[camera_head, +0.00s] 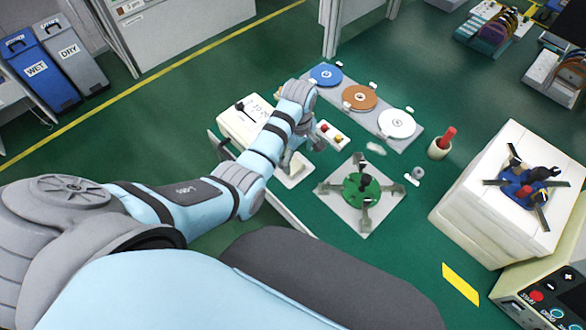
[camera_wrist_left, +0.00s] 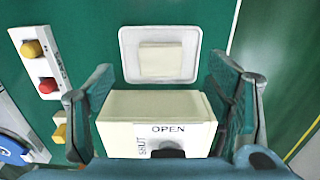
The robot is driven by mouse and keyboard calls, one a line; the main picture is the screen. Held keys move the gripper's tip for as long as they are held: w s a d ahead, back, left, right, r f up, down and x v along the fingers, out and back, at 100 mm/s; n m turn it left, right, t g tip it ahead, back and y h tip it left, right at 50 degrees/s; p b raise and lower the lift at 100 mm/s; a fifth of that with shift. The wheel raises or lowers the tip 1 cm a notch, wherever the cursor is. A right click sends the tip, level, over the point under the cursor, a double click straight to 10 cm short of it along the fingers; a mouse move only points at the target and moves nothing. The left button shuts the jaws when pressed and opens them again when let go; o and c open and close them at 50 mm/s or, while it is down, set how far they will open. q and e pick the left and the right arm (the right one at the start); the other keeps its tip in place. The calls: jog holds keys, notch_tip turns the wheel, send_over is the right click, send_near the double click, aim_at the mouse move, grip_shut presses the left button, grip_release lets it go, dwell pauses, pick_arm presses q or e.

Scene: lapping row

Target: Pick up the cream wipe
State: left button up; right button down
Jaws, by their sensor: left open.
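The cream wipe (camera_wrist_left: 161,58) is a small square pad lying on a white tray (camera_wrist_left: 128,40) in the left wrist view. In the head view the tray (camera_head: 291,184) is partly hidden by my left arm, and I cannot make out the wipe clearly there. My left gripper (camera_head: 292,152) is above the bench by the tray. In the left wrist view my left gripper (camera_wrist_left: 160,82) is open, its fingers apart on either side, with nothing held. The wipe shows between and beyond the fingertips. My right gripper is in neither view.
A cream box marked OPEN and SHUT (camera_wrist_left: 185,130) stands close before the tray, between the fingers. A strip with red and yellow buttons (camera_head: 331,137) is beside it. A green fixture on a plate (camera_head: 345,213) and a rack of discs (camera_head: 379,117) stand nearby.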

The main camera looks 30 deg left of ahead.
aim_at(295, 167)
pick_arm(q)
jog(key=f, duration=0.2)
jog(key=f+b, duration=0.1)
jog(key=f, duration=0.1)
jog(key=f+b, duration=0.1)
jog(key=f, duration=0.1)
jog(key=shift+a+f, duration=0.3)
jog(key=shift+a, duration=0.05)
jog(key=shift+w+r, duration=0.1)
jog(key=c, duration=1)
